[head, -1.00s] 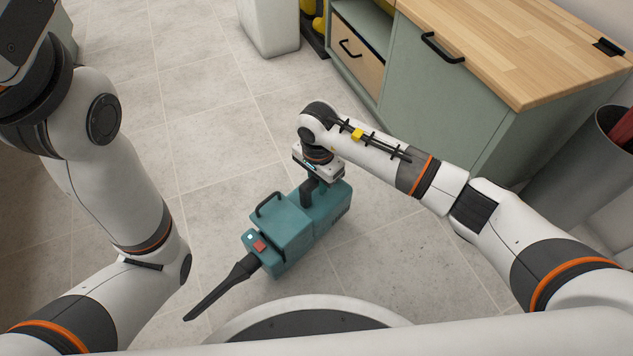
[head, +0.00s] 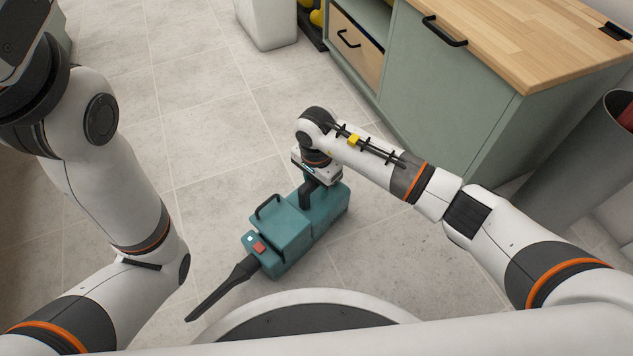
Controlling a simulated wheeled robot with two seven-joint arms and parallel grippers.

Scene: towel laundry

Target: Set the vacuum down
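The vacuum (head: 288,232) is a teal box with a black handle on top, a red button and a black nozzle pointing to the lower left. It is in the middle of the head view, low over or on the tiled floor; I cannot tell whether it touches. My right gripper (head: 308,190) is at the vacuum's rear end, pointing down, at a dark upright grip there. Its fingers look closed around that grip, partly hidden by the wrist. My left arm is at the left edge, and its gripper is out of the picture.
A green cabinet (head: 440,90) with a wooden top (head: 530,40) stands at the upper right. A grey bin (head: 575,160) is at the right edge. A white container (head: 264,22) stands at the top. The tiled floor (head: 190,100) left of the vacuum is clear.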

